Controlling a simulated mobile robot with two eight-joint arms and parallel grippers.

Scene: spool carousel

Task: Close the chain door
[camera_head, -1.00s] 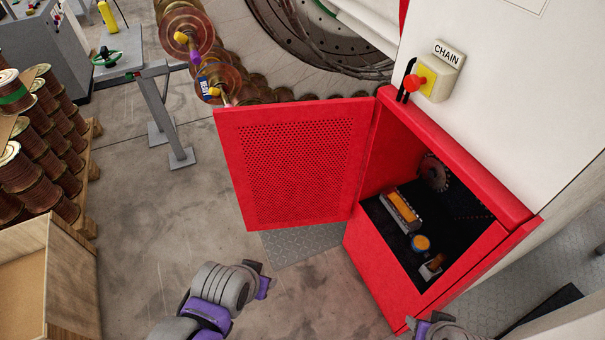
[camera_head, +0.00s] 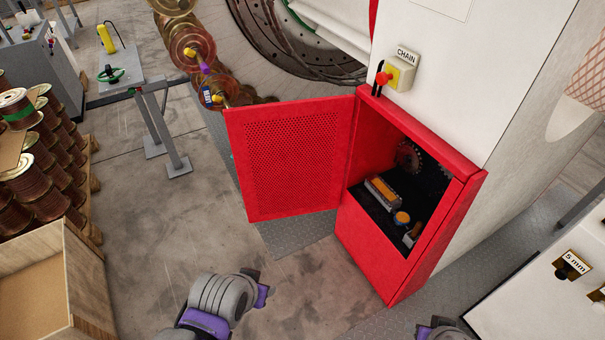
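The chain door (camera_head: 290,165) is a red panel with a perforated middle, hinged on the left side of the red cabinet (camera_head: 372,246) and standing wide open to the left. Inside the cabinet a toothed wheel (camera_head: 409,156), an orange-topped block (camera_head: 383,191) and a round yellow-capped part (camera_head: 402,218) show. My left gripper (camera_head: 258,287) is in front of and below the door, apart from it; its fingers are too hard to make out. My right gripper (camera_head: 438,326) shows only partly at the bottom edge, below the cabinet and apart from it.
A yellow switch box (camera_head: 399,75) under a CHAIN label is on the white wall above the cabinet. Spools (camera_head: 205,48) hang behind the door. A wooden crate (camera_head: 85,285) and copper spools (camera_head: 40,180) stand left. A white unit (camera_head: 545,275) stands right. Floor before the door is clear.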

